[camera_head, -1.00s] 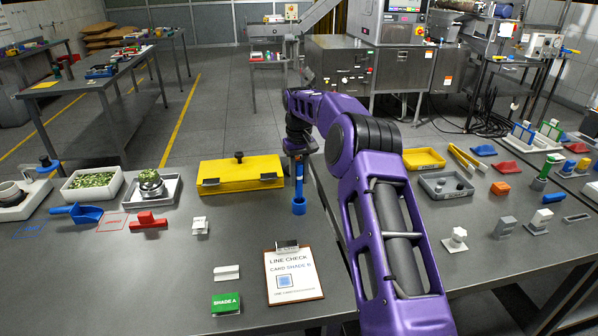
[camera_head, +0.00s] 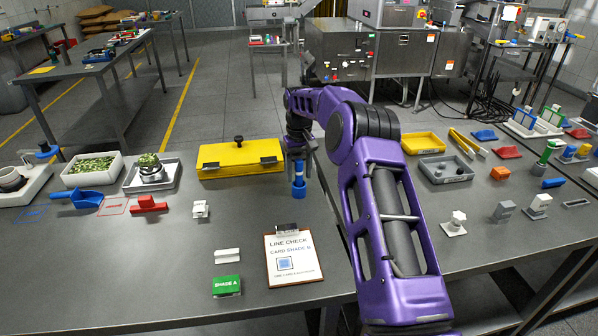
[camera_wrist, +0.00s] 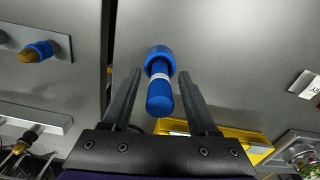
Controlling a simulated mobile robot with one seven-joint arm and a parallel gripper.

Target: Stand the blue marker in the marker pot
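The blue marker (camera_head: 299,168) stands upright, its lower end in the blue marker pot (camera_head: 299,191) on the grey table. In the wrist view the marker (camera_wrist: 160,100) shows a pale band and lies between the two dark fingers. The pot's round rim (camera_wrist: 158,54) surrounds its far end. My gripper (camera_wrist: 159,76) is open, with a gap visible on each side of the marker. In the head view my gripper (camera_head: 297,155) is above the pot, around the marker's upper part. How deep the marker sits is hidden by the pot.
A yellow case (camera_head: 240,163) stands just left of the pot. A clipboard (camera_head: 292,262) lies in front of it, with a green card stand (camera_head: 226,286) to its left. A grey tray (camera_head: 444,173) sits on the table at right. The table around the pot's front is clear.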

